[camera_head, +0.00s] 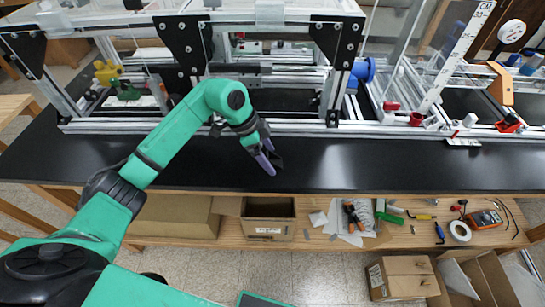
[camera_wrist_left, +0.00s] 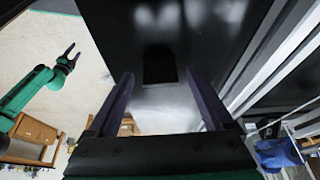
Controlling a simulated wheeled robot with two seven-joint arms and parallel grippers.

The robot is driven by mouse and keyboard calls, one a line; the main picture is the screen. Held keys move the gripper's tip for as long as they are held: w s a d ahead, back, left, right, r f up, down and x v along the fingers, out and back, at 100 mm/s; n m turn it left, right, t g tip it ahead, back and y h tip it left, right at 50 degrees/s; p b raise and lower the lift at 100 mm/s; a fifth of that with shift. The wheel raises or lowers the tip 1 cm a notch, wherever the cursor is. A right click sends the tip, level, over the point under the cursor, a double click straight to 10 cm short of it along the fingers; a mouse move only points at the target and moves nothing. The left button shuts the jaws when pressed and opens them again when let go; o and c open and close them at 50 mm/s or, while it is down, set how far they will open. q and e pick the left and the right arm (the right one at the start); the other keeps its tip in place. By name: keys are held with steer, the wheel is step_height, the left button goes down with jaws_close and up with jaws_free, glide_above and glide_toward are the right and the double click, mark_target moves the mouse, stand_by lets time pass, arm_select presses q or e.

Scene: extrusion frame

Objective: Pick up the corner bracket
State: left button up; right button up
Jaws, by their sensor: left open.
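My left gripper (camera_head: 270,159) is over the black tabletop in front of the frame, with its purple fingers pointing down. In the left wrist view its fingers (camera_wrist_left: 163,100) are spread apart with nothing held between them. A small dark, flat shape (camera_wrist_left: 160,62) shows on the black surface beyond the fingertips. It may be the corner bracket, but black on black makes its outline hard to tell. My right gripper (camera_wrist_left: 68,57) shows small at the left of the left wrist view, its fingers apart and empty.
An aluminium extrusion frame with mounted black plates (camera_head: 184,45) stands along the back of the black table (camera_head: 400,165). A wooden shelf below the front edge holds a cardboard box (camera_head: 268,218), a tape roll (camera_head: 460,231) and a multimeter (camera_head: 484,219). The table's front right is clear.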

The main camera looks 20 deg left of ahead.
arm_select(q)
steer(key=shift+w+f, duration=0.1)
jaws_close()
